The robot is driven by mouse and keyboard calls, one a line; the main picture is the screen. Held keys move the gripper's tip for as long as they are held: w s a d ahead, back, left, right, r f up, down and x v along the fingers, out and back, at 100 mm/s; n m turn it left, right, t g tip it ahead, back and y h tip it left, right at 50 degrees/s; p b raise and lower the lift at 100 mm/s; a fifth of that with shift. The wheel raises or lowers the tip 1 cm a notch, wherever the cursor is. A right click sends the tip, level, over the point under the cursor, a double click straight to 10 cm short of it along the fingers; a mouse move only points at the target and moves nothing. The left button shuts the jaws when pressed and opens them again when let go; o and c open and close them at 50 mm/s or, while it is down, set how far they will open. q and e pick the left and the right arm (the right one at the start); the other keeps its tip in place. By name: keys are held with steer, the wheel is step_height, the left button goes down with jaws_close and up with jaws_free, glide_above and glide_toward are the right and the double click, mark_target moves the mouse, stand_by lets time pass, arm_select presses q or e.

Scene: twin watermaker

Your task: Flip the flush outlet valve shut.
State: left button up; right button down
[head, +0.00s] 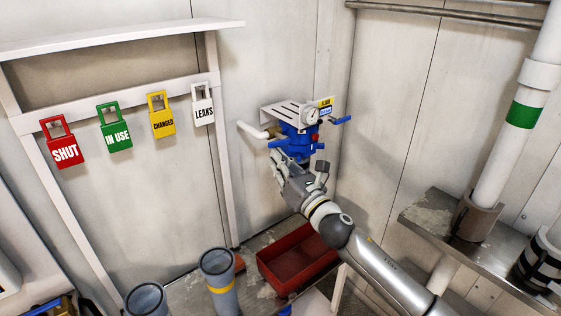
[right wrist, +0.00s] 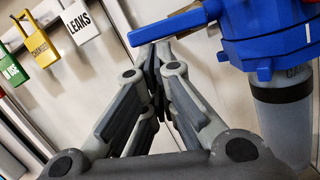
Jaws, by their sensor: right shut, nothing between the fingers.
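The blue filter unit (head: 297,143) is on the back wall under a white bracket with a gauge. A blue lever (head: 341,120) sticks out on its right. In the right wrist view a blue lever (right wrist: 172,24) reaches left from the blue housing (right wrist: 268,32). No label shows which lever is the flush outlet valve. My right gripper (head: 275,157) is shut and empty, just in front of and below the unit. In the wrist view its fingertips (right wrist: 158,55) are close below the lever; I cannot tell if they touch. My left gripper is not in view.
A white pipe (head: 252,130) juts left from the unit. A red tray (head: 290,268) lies below my right arm. Grey cylinders (head: 218,275) stand at the lower left. Coloured tags such as the red one (head: 64,145) hang left. A metal shelf (head: 425,212) with pipes is right.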

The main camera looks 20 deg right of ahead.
arm_select(q)
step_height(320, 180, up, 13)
steer(key=p, duration=1.2)
arm_select(e)
step_height(320, 180, up, 6)
steer(key=m+g+h, duration=0.1)
steer(key=m+h, duration=0.3)
steer(key=m, duration=1)
steer(key=shift+r+m, duration=0.15)
steer(key=shift+m, duration=0.25)
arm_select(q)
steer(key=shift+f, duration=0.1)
